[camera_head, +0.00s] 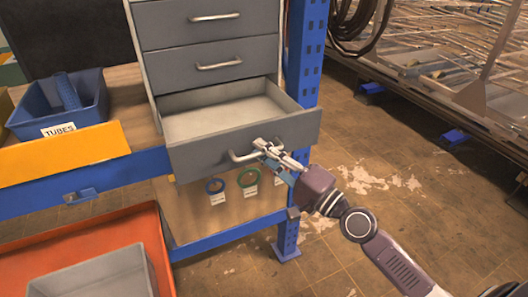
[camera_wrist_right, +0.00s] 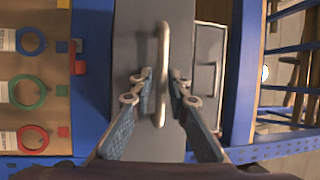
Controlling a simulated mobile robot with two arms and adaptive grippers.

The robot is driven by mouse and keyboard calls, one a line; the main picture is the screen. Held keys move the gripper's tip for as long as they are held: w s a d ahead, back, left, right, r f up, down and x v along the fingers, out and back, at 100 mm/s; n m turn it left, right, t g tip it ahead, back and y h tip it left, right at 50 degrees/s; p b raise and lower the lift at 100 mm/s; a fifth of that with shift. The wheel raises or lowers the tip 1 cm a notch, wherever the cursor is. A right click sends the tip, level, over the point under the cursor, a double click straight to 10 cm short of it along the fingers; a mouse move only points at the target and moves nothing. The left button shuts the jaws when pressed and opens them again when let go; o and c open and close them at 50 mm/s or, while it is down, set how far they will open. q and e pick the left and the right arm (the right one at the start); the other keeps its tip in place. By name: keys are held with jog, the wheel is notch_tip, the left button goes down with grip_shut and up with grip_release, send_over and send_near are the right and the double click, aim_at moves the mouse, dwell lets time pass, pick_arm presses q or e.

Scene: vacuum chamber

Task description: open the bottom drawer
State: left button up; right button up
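The bottom drawer (camera_head: 245,128) of the grey cabinet stands pulled well out, and its inside looks empty. Its bar handle (camera_head: 243,155) is on the grey front, and the handle also shows upright in the right wrist view (camera_wrist_right: 162,70). My right gripper (camera_head: 268,150) is at the right part of this handle. In the right wrist view its two fingers (camera_wrist_right: 161,84) stand apart on either side of the bar, with a small gap on each side. My left gripper is not in view.
Two closed drawers (camera_head: 205,63) sit above. A blue bin (camera_head: 62,105) labelled TUBES stands on the left shelf. A blue post (camera_head: 304,60) rises beside the cabinet. Coloured rings (camera_head: 249,178) hang below the drawer. An orange tray (camera_head: 85,245) is lower left.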

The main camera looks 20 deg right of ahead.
jog(key=v, duration=1.2)
dwell(0.5)
